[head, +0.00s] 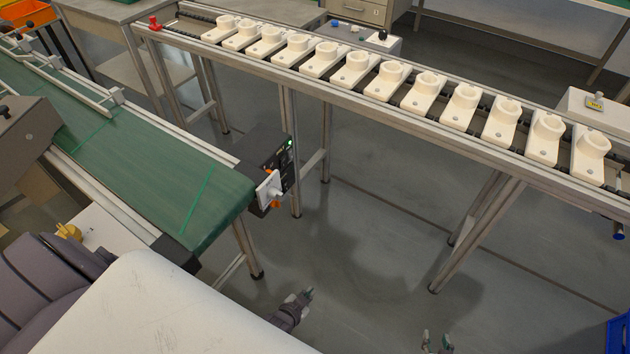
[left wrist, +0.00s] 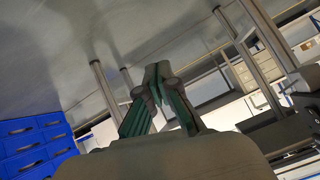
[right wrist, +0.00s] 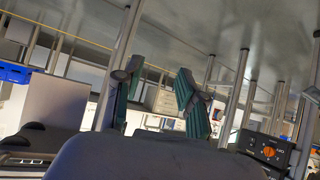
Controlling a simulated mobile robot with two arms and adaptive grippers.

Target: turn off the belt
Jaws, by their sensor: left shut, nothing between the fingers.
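The green belt (head: 140,155) runs along the left and ends near the middle of the head view. A dark control box (head: 275,165) with a lit green light, a white plate or handle (head: 268,189) and an orange part is mounted by its end. The right wrist view shows a dark panel with an orange knob (right wrist: 268,152) at the right. My left gripper (head: 307,294) is shut and empty, low over the floor, apart from the box; its fingertips meet in the left wrist view (left wrist: 158,80). My right gripper (head: 436,343) is open and empty at the bottom edge, farther from the box.
A roller conveyor (head: 400,110) with several cream-coloured holders crosses the back, with metal legs beneath. A red part (head: 154,23) sits at its far left end. A blue crate (head: 618,335) is at the lower right. Open floor (head: 370,240) lies between the belt and roller conveyor.

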